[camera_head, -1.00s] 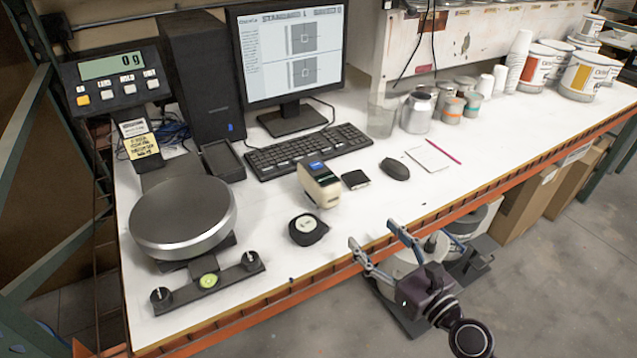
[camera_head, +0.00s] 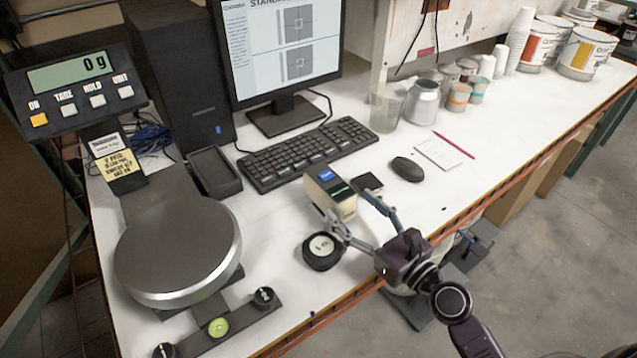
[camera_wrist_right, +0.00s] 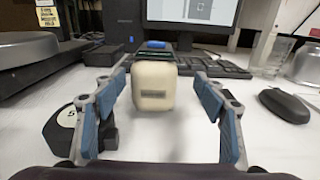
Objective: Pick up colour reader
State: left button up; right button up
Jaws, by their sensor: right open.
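The colour reader (camera_head: 328,192) is a cream, boxy device with a dark top and a small blue screen. It stands on the white bench in front of the keyboard. My right gripper (camera_head: 350,215) is open, with its two fingers pointing at the reader from the bench's front edge. In the right wrist view the reader (camera_wrist_right: 154,85) sits ahead, between the lines of the open fingers (camera_wrist_right: 160,105). The fingers appear apart from it, with nothing between the pads. My left gripper is not in view.
A round black puck (camera_head: 321,251) sits close by my right gripper's left finger. A small black item (camera_head: 367,182) lies beside the reader, and a mouse (camera_head: 407,169) is farther right. The keyboard (camera_head: 306,154) is behind. A scale (camera_head: 178,250) fills the left.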

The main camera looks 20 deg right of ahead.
aim_at(329, 189)
jog(key=shift+w, duration=0.2)
jog(key=shift+w+a+r+p, duration=0.2)
jog(key=shift+w+a+p, duration=0.15)
jog(key=shift+w, duration=0.25)
jog(key=shift+w+a, duration=0.3)
jog(key=shift+w, duration=0.35)
jog(key=x, duration=0.1)
jog(key=p+x, duration=0.1)
jog(key=x, duration=0.1)
jog(key=shift+w+a+f, duration=0.15)
jog(key=shift+w+a, duration=0.05)
jog(key=shift+a, duration=0.15)
jog(key=shift+w+a+f, duration=0.1)
jog(key=shift+w+a, duration=0.1)
jog(key=shift+w, duration=0.3)
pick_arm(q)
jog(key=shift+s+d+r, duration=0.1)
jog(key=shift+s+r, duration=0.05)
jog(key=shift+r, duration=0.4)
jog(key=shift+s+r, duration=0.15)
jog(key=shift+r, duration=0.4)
pick_arm(e)
jog(key=shift+c, duration=0.6)
grip_shut()
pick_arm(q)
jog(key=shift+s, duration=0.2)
